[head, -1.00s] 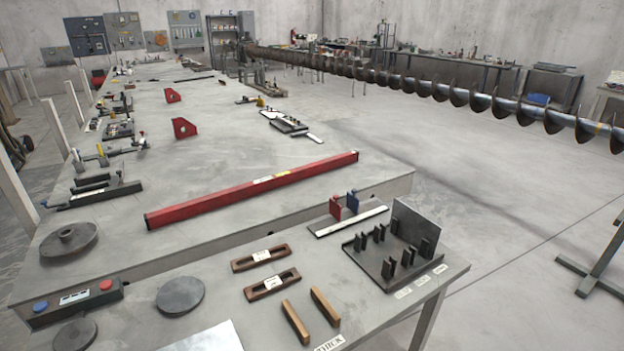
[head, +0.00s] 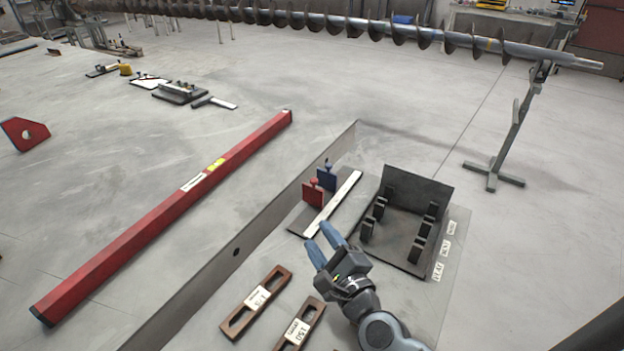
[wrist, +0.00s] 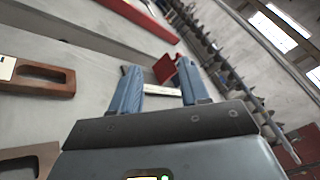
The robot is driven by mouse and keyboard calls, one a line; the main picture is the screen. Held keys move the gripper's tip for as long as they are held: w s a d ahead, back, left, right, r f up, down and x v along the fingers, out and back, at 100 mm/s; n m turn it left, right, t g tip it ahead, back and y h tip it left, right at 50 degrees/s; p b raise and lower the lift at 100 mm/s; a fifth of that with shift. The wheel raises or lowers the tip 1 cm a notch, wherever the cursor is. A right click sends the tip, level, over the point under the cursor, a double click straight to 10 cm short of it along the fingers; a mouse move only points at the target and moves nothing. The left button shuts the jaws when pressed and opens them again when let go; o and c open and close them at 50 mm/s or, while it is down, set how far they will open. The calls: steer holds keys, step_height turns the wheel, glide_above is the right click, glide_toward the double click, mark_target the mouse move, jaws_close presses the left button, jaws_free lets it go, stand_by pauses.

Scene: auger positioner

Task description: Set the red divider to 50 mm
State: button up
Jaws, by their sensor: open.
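My gripper (head: 322,243) is open and empty, with blue fingers, just in front of the base and apart from the red divider. In the wrist view, my gripper (wrist: 158,85) has its fingers spread, with part of the white strip (wrist: 163,90) showing between them. The scale marks are too small to read.
A dark rack with upright posts (head: 415,222) stands right of the scale. Wooden slotted blocks (head: 257,300) lie left of my gripper. An auger (head: 400,38) spans the back.

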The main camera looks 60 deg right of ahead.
mark_target(315, 182)
steer(key=w+d+m+g+h, duration=0.1)
steer(key=w+d+m, duration=0.1)
steer(key=d+m, duration=0.2)
steer(key=w+d+m+h, duration=0.1)
steer(key=w+d+m, duration=0.1)
steer(key=d+m, duration=0.2)
steer(key=w+d+f+m+g+h, duration=0.1)
steer(key=w+d+m, duration=0.2)
steer(key=d+m, duration=0.1)
steer(key=shift+d+m+g+b, duration=0.1)
steer(key=shift+m+g+b, duration=0.2)
steer(key=shift+b, duration=0.1)
steer(key=x, duration=0.8)
steer(key=shift+s+d+p, duration=0.1)
steer(key=shift+d+p, duration=0.05)
steer(key=shift+p, duration=0.25)
jaws_close()
